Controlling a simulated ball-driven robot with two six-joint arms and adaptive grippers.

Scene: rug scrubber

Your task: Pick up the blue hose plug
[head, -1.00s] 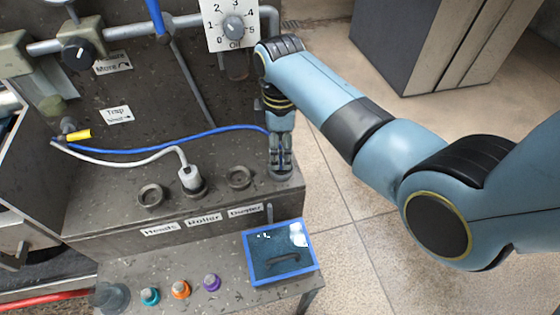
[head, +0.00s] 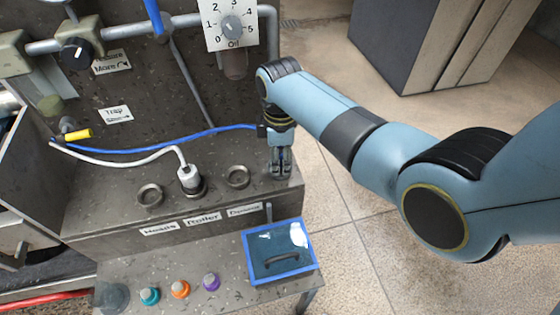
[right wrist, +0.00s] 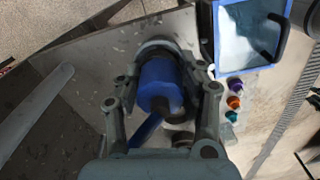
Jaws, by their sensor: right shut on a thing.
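The blue hose plug (right wrist: 158,84) shows in the right wrist view between the fingers of my right gripper (right wrist: 165,95). The fingers are shut on it. In the head view my right gripper (head: 281,168) points down at the right end of the grey ledge, and its fingers hide the plug. The blue hose (head: 185,144) runs from the left to this gripper. In the wrist view the plug is at or just over a round socket; I cannot tell whether it is seated. My left gripper is not in view.
A white plug (head: 190,178) stands in a socket left of my gripper, with empty sockets (head: 150,195) and (head: 237,177) beside it. Below are a blue-rimmed box (head: 280,252) and several coloured knobs (head: 180,289). A dial panel (head: 231,25) stands behind. Open floor lies to the right.

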